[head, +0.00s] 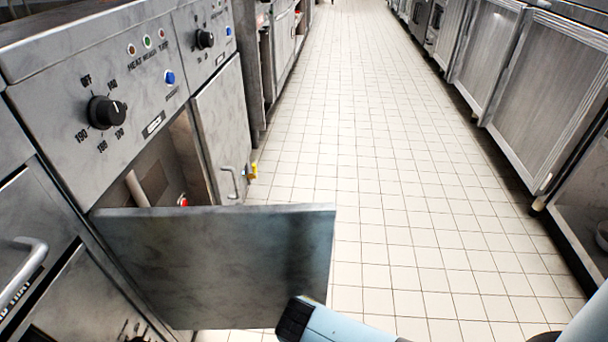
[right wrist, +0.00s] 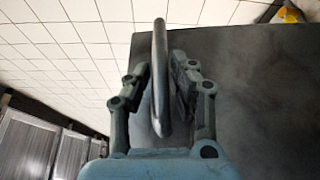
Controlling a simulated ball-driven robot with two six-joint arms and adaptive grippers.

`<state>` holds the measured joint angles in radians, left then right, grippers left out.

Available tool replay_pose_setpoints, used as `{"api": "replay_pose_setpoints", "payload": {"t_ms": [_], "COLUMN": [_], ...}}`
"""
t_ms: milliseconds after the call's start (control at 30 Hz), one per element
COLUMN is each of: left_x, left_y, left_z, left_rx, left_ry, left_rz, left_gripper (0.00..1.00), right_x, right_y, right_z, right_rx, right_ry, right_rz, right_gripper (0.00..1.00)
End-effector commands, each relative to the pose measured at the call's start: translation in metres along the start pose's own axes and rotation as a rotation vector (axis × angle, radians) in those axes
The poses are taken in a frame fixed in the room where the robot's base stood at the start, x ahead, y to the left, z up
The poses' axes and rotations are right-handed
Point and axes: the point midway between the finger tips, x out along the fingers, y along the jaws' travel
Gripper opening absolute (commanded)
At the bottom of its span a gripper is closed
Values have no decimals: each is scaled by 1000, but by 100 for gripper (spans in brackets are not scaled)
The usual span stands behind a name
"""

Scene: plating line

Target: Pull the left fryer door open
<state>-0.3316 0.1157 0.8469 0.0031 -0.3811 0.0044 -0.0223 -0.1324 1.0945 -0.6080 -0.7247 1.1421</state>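The left fryer door (head: 215,255) is a grey metal panel in the head view. It stands swung far out from the cabinet, and the opening (head: 160,175) behind it shows a pipe and a red part. Its handle is hidden in the head view. In the right wrist view the door (right wrist: 255,100) fills the right side, with its bar handle (right wrist: 160,75) between the fingers. In the head view only part of my blue right arm (head: 330,325) shows beside the door's lower edge. My left gripper is not in view.
The neighbouring fryer door (head: 225,130) is shut, with a small handle and a yellow item beside it. Knobs (head: 106,112) sit on the panel above. The tiled aisle (head: 400,180) is clear. Steel cabinets (head: 545,95) line the right side.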

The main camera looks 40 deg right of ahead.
Motion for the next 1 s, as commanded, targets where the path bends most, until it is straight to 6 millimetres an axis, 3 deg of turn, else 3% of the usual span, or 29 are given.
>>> {"api": "replay_pose_setpoints", "payload": {"t_ms": [100, 467, 1000], "left_x": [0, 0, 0], "left_y": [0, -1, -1], "left_z": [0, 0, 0], "left_rx": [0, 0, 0], "left_ry": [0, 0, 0], "left_rz": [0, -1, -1], "left_gripper": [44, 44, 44], "right_x": [0, -4, -73], "right_y": [0, -1, -1], "right_z": [0, 0, 5], "right_rx": [0, 1, 4], "right_ry": [0, 1, -7], "right_rz": [0, -2, -1], "right_gripper": [39, 39, 39]}}
